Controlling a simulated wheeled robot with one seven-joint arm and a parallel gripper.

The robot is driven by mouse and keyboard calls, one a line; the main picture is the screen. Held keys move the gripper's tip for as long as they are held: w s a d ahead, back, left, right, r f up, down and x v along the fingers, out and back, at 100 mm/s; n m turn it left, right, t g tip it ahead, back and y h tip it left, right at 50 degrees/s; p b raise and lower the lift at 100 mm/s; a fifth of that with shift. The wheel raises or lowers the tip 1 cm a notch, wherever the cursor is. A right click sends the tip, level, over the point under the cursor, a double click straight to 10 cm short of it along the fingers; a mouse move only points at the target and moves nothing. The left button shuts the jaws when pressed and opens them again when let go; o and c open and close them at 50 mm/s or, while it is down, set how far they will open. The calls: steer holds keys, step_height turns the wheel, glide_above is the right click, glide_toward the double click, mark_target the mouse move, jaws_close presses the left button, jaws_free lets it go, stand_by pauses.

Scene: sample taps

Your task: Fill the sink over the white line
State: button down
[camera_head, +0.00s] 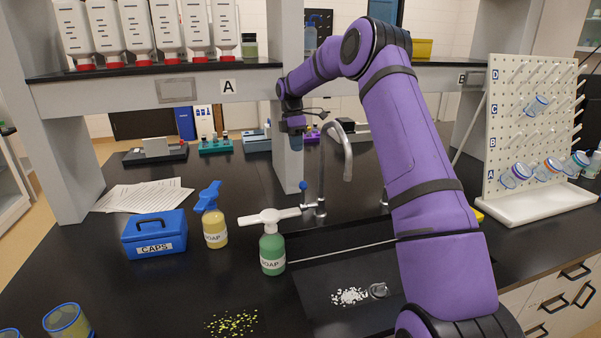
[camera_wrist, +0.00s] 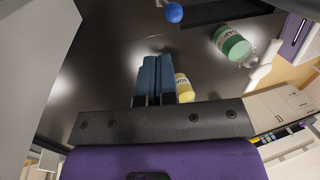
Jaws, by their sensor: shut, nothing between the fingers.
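The dark sink (camera_head: 325,311) is in the counter at lower centre, partly hidden by my arm. A white line (camera_head: 340,252) runs along its far side. No water shows in the sink. Loose white bits (camera_head: 350,296) lie beside the grey drain (camera_head: 378,290). A curved metal faucet (camera_head: 322,185) stands behind the sink, with no stream visible from its spout. A blue knob (camera_head: 303,186) is on its left side; it also shows at the top of the wrist view (camera_wrist: 174,12). My gripper (camera_head: 296,147) points down above and behind the knob, apart from it; its blue fingers (camera_wrist: 158,58) are shut and empty.
A green soap bottle (camera_head: 272,253), a yellow soap bottle (camera_head: 215,230) and a blue caps box (camera_head: 154,236) stand left of the sink. A shelf (camera_head: 150,73) spans overhead behind. A pegboard (camera_head: 505,120) stands at right. Yellow-green bits (camera_head: 232,322) lie in front.

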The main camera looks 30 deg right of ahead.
steer(key=x, duration=1)
steer(key=shift+s, duration=0.1)
steer(key=shift+s+a+r, duration=0.15)
steer(key=shift+s, duration=0.2)
steer(key=shift+s+a+r, duration=0.1)
steer(key=shift+s+a, duration=0.05)
steer(key=shift+s, duration=0.25)
steer(key=shift+w+f, duration=0.1)
steer(key=shift+w, duration=0.05)
steer(key=v, duration=1)
steer(key=shift+r, duration=0.4)
steer(key=shift+w, duration=0.1)
